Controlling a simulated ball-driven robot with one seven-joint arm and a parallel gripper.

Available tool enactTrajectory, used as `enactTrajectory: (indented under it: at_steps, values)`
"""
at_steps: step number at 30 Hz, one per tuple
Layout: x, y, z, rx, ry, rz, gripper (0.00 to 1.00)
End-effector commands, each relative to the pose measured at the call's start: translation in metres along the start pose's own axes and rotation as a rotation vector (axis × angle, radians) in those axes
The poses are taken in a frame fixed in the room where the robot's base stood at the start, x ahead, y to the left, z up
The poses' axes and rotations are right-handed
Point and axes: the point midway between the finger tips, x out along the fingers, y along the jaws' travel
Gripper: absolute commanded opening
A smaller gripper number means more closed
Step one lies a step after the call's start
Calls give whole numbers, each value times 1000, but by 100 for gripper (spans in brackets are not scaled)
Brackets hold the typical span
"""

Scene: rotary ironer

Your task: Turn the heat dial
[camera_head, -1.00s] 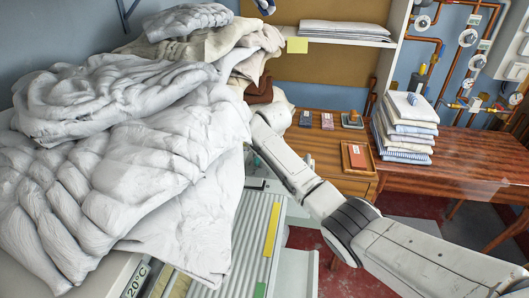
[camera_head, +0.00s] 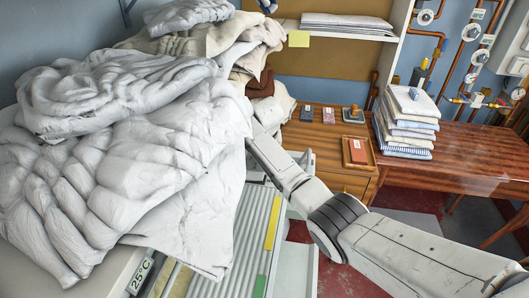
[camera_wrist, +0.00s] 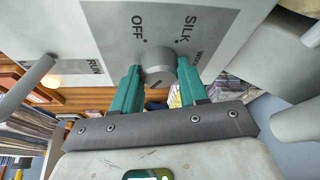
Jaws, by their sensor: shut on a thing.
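The heat dial (camera_wrist: 158,70) is a round grey knob with a dark pointer line, on a grey panel (camera_wrist: 110,20) marked OFF, SILK and another partly hidden word. It shows in the wrist view, upper middle. My gripper (camera_wrist: 160,82) has teal fingers on both sides of the dial and is shut on it. In the head view the bedding and my arm hide the gripper and dial. The ironer (camera_head: 240,245) has a pale slatted bed there, and its display (camera_head: 142,276) reads 25°C.
A large heap of white bedding (camera_head: 120,150) covers the ironer's left side. A wooden cabinet (camera_head: 322,140) and a table (camera_head: 470,160) with folded linen (camera_head: 405,125) stand behind. A bar (camera_wrist: 35,75) juts out left of the dial panel.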

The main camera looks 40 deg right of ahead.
Motion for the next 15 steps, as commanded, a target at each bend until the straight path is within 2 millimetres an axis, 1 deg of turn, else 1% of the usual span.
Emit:
enactTrajectory:
  at_steps: [1,2,3,9,15]
  values:
    - [-1,0,-1,0,2,-1,13]
    - [-1,0,-1,0,2,-1,46]
    - [-1,0,-1,-1,2,-1,50]
    - [0,0,-1,-1,2,-1,69]
    - [0,0,0,-1,1,-1,69]
